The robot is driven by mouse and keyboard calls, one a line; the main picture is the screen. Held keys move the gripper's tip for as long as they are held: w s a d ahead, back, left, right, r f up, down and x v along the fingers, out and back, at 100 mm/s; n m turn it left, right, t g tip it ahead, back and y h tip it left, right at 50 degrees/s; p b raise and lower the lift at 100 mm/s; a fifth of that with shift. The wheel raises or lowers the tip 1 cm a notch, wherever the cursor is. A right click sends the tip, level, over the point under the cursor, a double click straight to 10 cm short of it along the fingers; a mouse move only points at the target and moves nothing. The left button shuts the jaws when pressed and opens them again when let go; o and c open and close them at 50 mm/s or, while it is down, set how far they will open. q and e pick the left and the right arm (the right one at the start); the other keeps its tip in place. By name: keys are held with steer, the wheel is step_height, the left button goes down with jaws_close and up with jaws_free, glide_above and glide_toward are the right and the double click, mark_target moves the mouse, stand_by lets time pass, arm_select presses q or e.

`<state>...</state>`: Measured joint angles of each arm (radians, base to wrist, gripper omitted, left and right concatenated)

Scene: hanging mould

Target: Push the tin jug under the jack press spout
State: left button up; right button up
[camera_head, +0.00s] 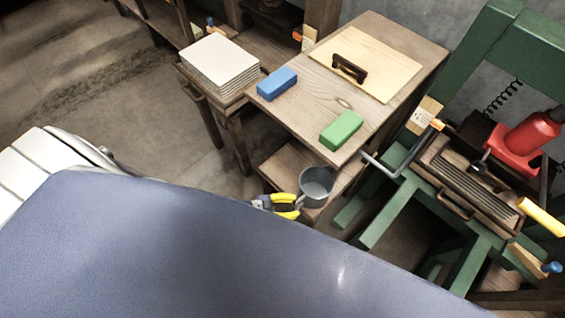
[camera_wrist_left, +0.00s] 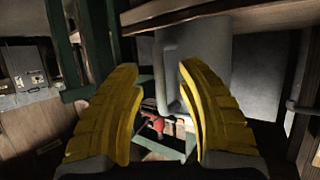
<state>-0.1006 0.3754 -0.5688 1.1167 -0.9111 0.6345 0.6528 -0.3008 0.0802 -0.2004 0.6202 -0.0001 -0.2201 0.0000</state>
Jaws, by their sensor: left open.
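The tin jug (camera_head: 318,188) is a grey, open-topped vessel on the lower wooden shelf, left of the press. In the left wrist view the jug (camera_wrist_left: 205,62) stands ahead, partly behind the right-hand finger, and its handle (camera_wrist_left: 167,80) shows between the fingers. My left gripper (camera_head: 287,205) has yellow fingers, spread open and empty, just left of the jug; whether they touch it I cannot tell. It also shows in the left wrist view (camera_wrist_left: 158,70). The jack press (camera_head: 480,230) has a green frame and a red jack (camera_head: 525,138). I cannot make out its spout. My right gripper is out of view.
A wooden table (camera_head: 395,110) above the shelf holds a blue block (camera_head: 277,83), a green block (camera_head: 341,130) and a board with a dark handle (camera_head: 349,68). A stack of white sheets (camera_head: 219,64) is at the left. Green press legs (camera_head: 385,215) stand right of the jug.

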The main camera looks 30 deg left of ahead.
arm_select(q)
steer(key=shift+x, duration=1.1)
jaws_close()
